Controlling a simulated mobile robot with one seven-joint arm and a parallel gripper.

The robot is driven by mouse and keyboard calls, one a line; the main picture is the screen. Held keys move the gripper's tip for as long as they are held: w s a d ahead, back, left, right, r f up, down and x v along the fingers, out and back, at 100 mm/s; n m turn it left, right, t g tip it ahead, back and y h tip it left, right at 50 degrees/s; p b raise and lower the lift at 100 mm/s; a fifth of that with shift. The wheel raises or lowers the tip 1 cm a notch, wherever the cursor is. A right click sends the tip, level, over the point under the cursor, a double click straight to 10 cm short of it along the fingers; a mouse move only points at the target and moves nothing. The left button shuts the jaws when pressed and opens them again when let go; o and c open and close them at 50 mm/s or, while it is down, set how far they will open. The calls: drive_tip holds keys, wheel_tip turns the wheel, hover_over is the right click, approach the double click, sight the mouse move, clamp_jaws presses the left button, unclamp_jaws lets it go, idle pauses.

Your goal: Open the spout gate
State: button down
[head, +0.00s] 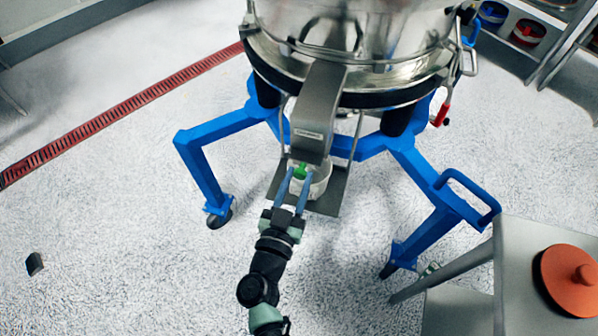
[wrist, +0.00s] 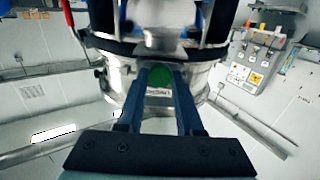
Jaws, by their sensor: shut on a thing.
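The sifter's grey spout (head: 318,105) slopes down from the steel drum toward me. A small green handle (head: 301,170) sits at the spout's lower end; in the wrist view it is a green round shape (wrist: 160,77) between the fingertips. My gripper (head: 298,176) reaches up from below, its two blue fingers shut on the green handle. The gate itself is mostly hidden, so its position cannot be told. A white container (head: 321,184) stands under the spout, partly behind my fingers.
The sifter's blue wheeled frame (head: 217,130) spreads to both sides of the spout. A grey cabinet (head: 540,240) with an orange lid (head: 571,280) stands at lower right. A red floor drain (head: 120,115) crosses the left. The floor at left is mostly clear, with a small dark block (head: 35,264).

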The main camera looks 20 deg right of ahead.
drive_tip(key=p+v, duration=0.1)
drive_tip(key=v, duration=0.3)
drive_tip(key=shift+p, duration=0.4)
drive_tip(key=c, duration=0.5)
unclamp_jaws()
drive_tip(key=shift+c, duration=0.2)
drive_tip(key=shift+a, duration=0.1)
drive_tip(key=v, duration=1.3)
